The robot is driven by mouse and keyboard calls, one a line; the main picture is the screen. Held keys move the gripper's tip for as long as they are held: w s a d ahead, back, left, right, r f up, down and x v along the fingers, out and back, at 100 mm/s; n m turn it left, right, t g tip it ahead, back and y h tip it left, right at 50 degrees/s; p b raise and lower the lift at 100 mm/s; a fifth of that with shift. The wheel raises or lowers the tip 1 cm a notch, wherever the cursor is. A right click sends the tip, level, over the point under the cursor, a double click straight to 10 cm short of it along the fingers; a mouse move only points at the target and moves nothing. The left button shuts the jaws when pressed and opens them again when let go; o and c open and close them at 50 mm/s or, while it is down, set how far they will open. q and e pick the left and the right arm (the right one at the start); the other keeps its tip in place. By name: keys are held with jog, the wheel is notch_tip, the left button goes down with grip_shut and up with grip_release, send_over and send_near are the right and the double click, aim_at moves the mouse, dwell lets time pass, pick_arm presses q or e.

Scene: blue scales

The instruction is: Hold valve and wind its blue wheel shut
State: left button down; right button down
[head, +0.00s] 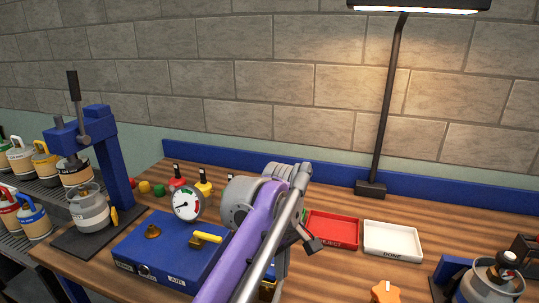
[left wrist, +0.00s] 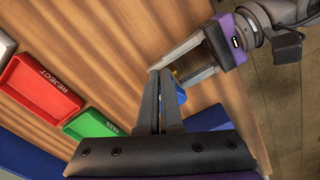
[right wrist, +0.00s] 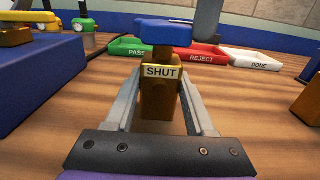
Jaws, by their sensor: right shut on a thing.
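The brass valve (right wrist: 158,102) stands upright between the fingers of my right gripper (right wrist: 160,84), which is shut on its body. A label reading SHUT is on its front, and the blue wheel (right wrist: 163,33) sits on top. My left gripper (left wrist: 161,76) looks shut, its dark fingers pressed together with only a thin line between. In the left wrist view a bit of the blue wheel (left wrist: 180,96) shows beside these fingers; whether they touch it I cannot tell. In the head view my purple arm hides most of this area.
A red REJECT tray (head: 333,229), a white DONE tray (head: 391,240) and a green PASS tray (left wrist: 93,124) lie on the bench. A blue box (head: 165,250) with a gauge (head: 187,204) stands left. A blue press (head: 105,150) and a lamp (head: 370,188) stand beyond.

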pick_arm(q)
jog(key=shift+s+a, duration=0.4)
jog(key=shift+a, duration=0.5)
pick_arm(e)
jog(key=shift+d, duration=0.1)
pick_arm(q)
jog(key=shift+s, duration=0.2)
notch_tip(320, 180, up, 6)
jog(key=shift+s+d, duration=0.25)
jog(key=shift+s, duration=0.05)
dwell(0.5)
